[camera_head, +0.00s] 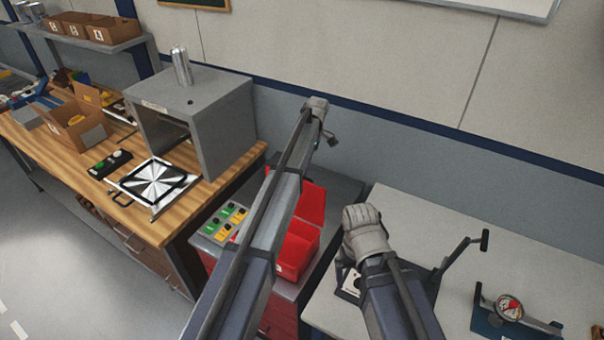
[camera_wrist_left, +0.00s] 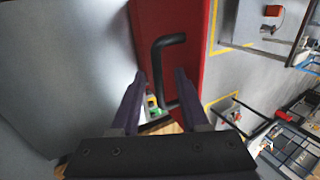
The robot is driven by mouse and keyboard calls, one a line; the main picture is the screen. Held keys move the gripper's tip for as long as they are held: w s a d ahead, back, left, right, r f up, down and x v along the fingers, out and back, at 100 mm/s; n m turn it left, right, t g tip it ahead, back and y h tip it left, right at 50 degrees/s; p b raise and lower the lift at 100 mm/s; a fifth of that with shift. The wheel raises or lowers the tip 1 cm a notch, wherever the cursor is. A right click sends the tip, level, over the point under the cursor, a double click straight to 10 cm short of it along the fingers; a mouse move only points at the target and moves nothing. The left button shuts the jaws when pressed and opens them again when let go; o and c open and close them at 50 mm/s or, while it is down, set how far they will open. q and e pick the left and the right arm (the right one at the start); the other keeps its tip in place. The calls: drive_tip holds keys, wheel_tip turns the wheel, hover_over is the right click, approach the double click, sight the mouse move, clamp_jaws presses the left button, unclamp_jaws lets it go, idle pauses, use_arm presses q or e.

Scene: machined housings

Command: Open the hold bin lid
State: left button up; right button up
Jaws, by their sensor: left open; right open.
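The red hold bin (camera_head: 297,250) stands on a grey cabinet beside the workbench, partly hidden behind my left arm. Its red lid (camera_head: 311,203) is raised at the back, and the inside shows. In the left wrist view the red lid (camera_wrist_left: 199,45) carries a black bar handle (camera_wrist_left: 157,70). My left gripper (camera_wrist_left: 158,82) is open, with the handle showing between and just beyond its fingers; contact cannot be told. In the head view my left gripper is hidden. My right gripper (camera_head: 346,280) is low over the pale table, mostly hidden by its arm; its fingers are unclear.
A button panel (camera_head: 225,222) sits left of the bin. A wooden bench (camera_head: 150,222) holds a grey box housing (camera_head: 222,110), a disc plate (camera_head: 158,183) and cardboard bins. The pale table (camera_head: 440,310) at right bears a dial gauge (camera_head: 509,307) and a black lever (camera_head: 462,247).

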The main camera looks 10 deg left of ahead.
use_arm(q)
drive_tip(key=shift+r, duration=0.1)
drive_tip(key=p+v, duration=0.7)
drive_tip(key=shift+w+r, duration=0.25)
drive_tip(key=shift+s+f, duration=0.1)
idle(0.4)
